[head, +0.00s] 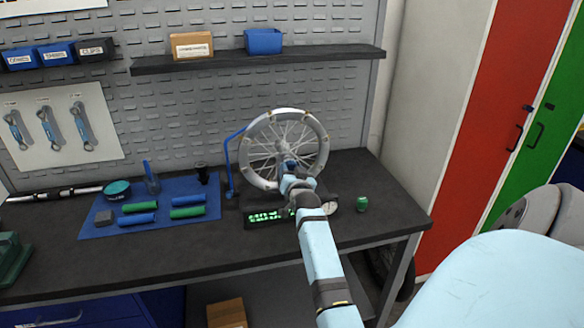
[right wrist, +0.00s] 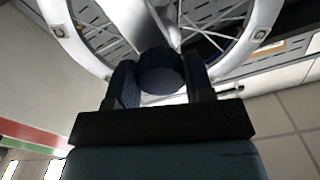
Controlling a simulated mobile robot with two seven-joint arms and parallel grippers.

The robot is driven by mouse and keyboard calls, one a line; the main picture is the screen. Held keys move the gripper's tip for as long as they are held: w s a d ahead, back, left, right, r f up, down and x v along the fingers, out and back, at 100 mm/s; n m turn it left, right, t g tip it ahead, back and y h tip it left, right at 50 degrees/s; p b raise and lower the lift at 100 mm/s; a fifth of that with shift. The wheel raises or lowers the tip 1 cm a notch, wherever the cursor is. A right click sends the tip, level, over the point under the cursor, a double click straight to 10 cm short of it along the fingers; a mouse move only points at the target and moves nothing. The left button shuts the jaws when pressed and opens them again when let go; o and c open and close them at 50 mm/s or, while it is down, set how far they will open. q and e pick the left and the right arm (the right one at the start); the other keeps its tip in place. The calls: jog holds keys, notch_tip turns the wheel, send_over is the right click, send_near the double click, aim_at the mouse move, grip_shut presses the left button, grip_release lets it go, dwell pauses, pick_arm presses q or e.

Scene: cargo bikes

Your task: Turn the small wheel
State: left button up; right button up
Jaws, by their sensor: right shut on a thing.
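A small silver wheel (head: 322,150) with thin spokes stands upright in a truing stand on the workbench. The stand has a blue curved arm (head: 229,165) at the wheel's left and a dark base with a green lit display (head: 262,217). My right gripper (head: 290,168) is in front of the wheel, over its lower middle. In the right wrist view, my right gripper (right wrist: 160,76) is shut on a dark round part (right wrist: 162,80) near the wheel's centre, with rim and spokes behind it. My left gripper is not in view.
A blue mat (head: 110,230) with green and blue grips, a round tin and small tools lies on the workbench (head: 370,195) at left. A shelf (head: 345,55) hangs above.

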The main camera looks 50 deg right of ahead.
jog(key=shift+w+r+m+p, duration=0.1)
jog(key=shift+r+m+p, duration=0.15)
jog(key=shift+m, duration=0.55)
jog(key=shift+r+m+p, duration=0.1)
jog(key=shift+m+p, duration=0.1)
jog(key=shift+m, duration=0.6)
jog(key=o, duration=1.2)
jog(key=shift+o, duration=0.5)
jog(key=shift+f, duration=0.25)
jog(key=shift+a+f, duration=0.1)
